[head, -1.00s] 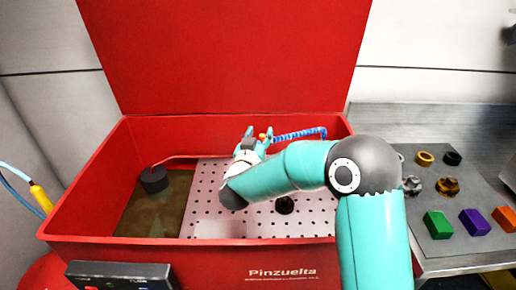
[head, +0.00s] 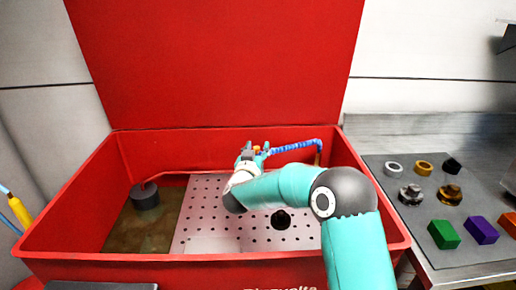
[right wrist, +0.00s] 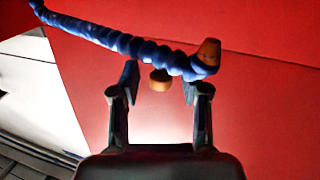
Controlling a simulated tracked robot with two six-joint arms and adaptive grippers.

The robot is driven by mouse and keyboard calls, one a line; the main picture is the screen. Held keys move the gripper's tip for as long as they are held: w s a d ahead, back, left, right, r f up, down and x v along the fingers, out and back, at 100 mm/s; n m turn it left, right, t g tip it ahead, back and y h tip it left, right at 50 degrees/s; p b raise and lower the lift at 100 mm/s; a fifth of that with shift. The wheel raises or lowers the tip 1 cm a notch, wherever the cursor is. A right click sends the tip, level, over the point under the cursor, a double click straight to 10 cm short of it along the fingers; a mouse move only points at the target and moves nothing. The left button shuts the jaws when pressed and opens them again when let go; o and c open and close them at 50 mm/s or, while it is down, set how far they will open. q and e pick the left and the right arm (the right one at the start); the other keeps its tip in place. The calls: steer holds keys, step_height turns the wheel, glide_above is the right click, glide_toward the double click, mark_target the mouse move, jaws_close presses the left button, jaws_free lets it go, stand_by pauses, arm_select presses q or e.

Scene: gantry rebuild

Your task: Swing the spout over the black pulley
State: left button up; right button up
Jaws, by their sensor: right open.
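The spout (head: 292,147) is a blue segmented hose with an orange tip, running left from the right end of the red tub's back. It also shows in the right wrist view (right wrist: 135,43), crossing just past my fingertips. An orange piece (right wrist: 159,80) hangs from it between the fingers. My right gripper (head: 254,152) is open at the spout's tip end, with the fingers (right wrist: 161,85) apart; contact with the spout cannot be told. My left gripper is out of view.
The red tub (head: 70,212) has high walls and a raised lid (head: 215,65). A dark cylinder (head: 144,196) stands in murky liquid at its left. A grey mat (head: 410,222) at the right holds several rings and coloured blocks. The perforated plate (head: 200,225) is mostly clear.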

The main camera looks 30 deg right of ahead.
steer(key=shift+c, duration=0.3)
jaws_close()
